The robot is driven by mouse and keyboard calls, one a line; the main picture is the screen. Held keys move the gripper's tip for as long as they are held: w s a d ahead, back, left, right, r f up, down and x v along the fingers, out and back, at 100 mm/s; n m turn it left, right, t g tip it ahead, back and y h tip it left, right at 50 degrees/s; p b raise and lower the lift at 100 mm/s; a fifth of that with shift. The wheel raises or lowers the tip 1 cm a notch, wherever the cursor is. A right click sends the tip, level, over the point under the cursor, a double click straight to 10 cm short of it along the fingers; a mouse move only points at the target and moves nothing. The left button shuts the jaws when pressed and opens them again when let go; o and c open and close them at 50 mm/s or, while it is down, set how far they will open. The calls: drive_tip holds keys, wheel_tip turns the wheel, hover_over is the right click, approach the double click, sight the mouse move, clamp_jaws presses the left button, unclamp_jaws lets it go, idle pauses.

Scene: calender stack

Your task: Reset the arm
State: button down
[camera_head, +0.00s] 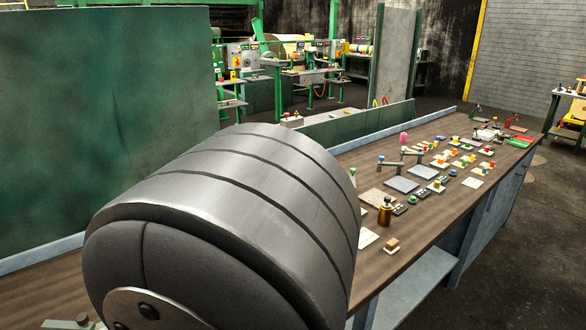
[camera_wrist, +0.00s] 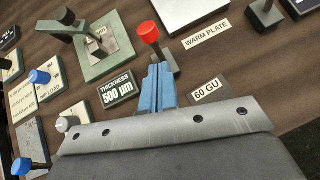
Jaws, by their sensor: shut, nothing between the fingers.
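My gripper (camera_wrist: 158,72) shows in the wrist view as two blue fingers pressed together, with nothing between them. Its tips lie just below a red-topped knob (camera_wrist: 148,32) in the picture; I cannot tell whether they touch its dark base. The plates and labels around it lie on a brown bench top. In the head view a large grey part of my arm fills the foreground and covers much of the bench; the fingers are hidden there.
The wrist view shows a "THICKNESS 500 µm" label (camera_wrist: 117,87), a "60 GU" label (camera_wrist: 207,90), a "WARM PLATE" label (camera_wrist: 206,34), a green plate (camera_wrist: 98,65) and blue knobs (camera_wrist: 39,76). In the head view a brown bottle (camera_head: 385,213) and many small devices stand on the bench (camera_head: 424,237).

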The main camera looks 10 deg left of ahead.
drive_tip(key=shift+s+d+f+t, duration=0.1)
drive_tip(key=shift+s+d+t, duration=0.05)
drive_tip(key=shift+t, duration=0.15)
idle(0.6)
drive_tip(key=s+r+g, duration=0.1)
drive_tip(key=s+r, duration=0.2)
drive_tip(key=r, duration=0.9)
drive_tip(key=shift+w+f, duration=0.55)
drive_tip(key=shift+f, duration=1.45)
drive_tip(key=shift+w+f, duration=0.5)
drive_tip(key=shift+f, duration=1.45)
drive_tip(key=shift+w+f, duration=0.55)
drive_tip(key=shift+f, duration=1.45)
drive_tip(key=shift+s+d+f+t+y, duration=0.4)
drive_tip(key=shift+f+t+y, duration=0.15)
drive_tip(key=shift+t, duration=0.2)
drive_tip(key=shift+s+d+f+t+y, duration=0.3)
drive_tip(key=shift+s+f+t+y, duration=0.1)
drive_tip(key=shift+t+y, duration=0.3)
drive_tip(key=shift+s+d+f+m, duration=0.15)
drive_tip(key=shift+s+m, duration=0.15)
drive_tip(key=shift+s, duration=0.15)
